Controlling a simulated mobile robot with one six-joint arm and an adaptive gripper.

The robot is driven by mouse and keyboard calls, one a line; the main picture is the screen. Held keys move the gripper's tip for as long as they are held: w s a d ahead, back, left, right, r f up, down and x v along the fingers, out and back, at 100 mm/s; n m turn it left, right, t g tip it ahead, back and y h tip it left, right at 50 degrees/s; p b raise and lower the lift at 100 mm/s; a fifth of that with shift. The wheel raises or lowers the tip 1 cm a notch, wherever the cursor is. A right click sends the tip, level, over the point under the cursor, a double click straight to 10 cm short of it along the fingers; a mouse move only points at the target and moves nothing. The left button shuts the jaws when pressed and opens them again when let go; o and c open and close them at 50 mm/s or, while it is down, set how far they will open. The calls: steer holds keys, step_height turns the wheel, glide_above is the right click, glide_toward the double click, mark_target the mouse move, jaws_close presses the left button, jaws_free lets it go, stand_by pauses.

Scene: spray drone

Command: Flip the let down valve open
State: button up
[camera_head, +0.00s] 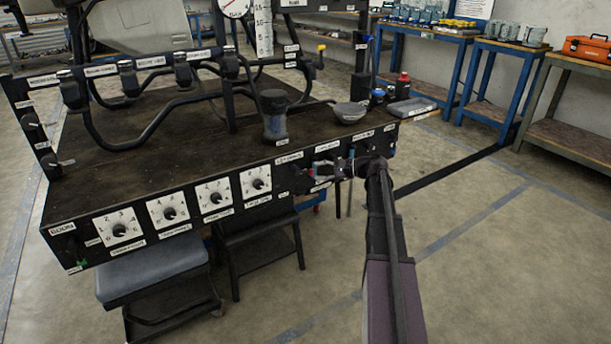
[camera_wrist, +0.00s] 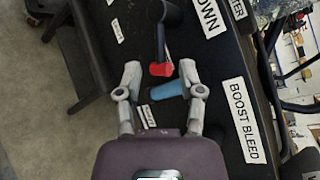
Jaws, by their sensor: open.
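In the wrist view, a black lever with a red tip (camera_wrist: 161,69) projects from the dark panel beside a label ending in "DOWN" (camera_wrist: 207,15). I take this lever to be the let down valve, though the label is cut off. The red tip lies between the fingertips of my open gripper (camera_wrist: 160,75), with a gap on both sides. A blue handle (camera_wrist: 167,90) lies just behind the red tip, also between the fingers. In the head view my gripper (camera_head: 326,170) is at the right part of the bench's front panel, and the valve there is mostly hidden.
The black bench (camera_head: 190,145) carries pipes, a grey bowl (camera_head: 349,112) and a grey tray (camera_head: 412,107). Four-position knobs line the front panel. A padded stool (camera_head: 150,268) stands below. A "BOOST BLEED" label (camera_wrist: 244,120) is right of my gripper.

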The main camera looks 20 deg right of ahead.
mark_target(307, 172)
steer(key=shift+b+x, duration=0.5)
steer(key=shift+x, duration=2.2)
jaws_close()
